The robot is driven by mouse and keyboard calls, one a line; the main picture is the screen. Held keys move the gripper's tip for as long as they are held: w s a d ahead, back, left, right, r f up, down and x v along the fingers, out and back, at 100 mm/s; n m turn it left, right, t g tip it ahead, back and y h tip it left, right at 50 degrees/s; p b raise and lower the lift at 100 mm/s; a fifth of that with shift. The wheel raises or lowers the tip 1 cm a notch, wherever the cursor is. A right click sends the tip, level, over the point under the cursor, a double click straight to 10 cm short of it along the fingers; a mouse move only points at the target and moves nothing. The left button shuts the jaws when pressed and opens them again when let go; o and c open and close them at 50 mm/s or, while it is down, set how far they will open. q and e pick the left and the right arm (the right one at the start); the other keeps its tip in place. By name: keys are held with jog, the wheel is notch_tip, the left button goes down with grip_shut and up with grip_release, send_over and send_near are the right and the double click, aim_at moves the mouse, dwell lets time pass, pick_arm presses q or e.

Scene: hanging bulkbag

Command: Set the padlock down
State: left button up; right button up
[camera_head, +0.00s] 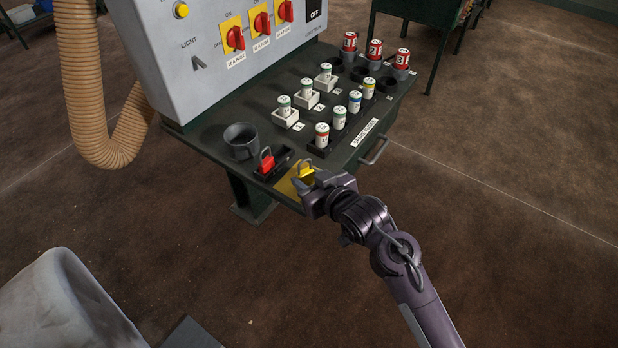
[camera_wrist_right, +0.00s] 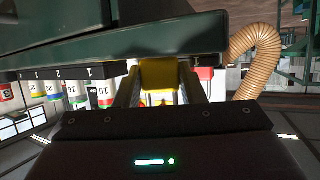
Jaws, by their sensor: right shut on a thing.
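A yellow padlock (camera_head: 305,171) with its shackle up is at the front corner of the dark green bench top, above or on a yellow square (camera_head: 286,187). My right gripper (camera_head: 306,184) is shut on it; its fingers hide part of the lock body. In the right wrist view the yellow padlock (camera_wrist_right: 160,76) sits between the two fingers of my right gripper (camera_wrist_right: 160,88). I cannot tell whether it touches the square. A red padlock (camera_head: 267,163) stands in a black tray (camera_head: 280,157) just left of it. My left gripper is not in view.
A dark round cup (camera_head: 241,141) stands behind the tray. A rack of spare fuses (camera_head: 339,118) and several fuses in white holders stand to the right. A grey switch panel (camera_head: 190,50) rises behind. A beige hose (camera_head: 85,80) hangs at left.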

jog(key=shift+f, duration=0.15)
jog(key=o, duration=1)
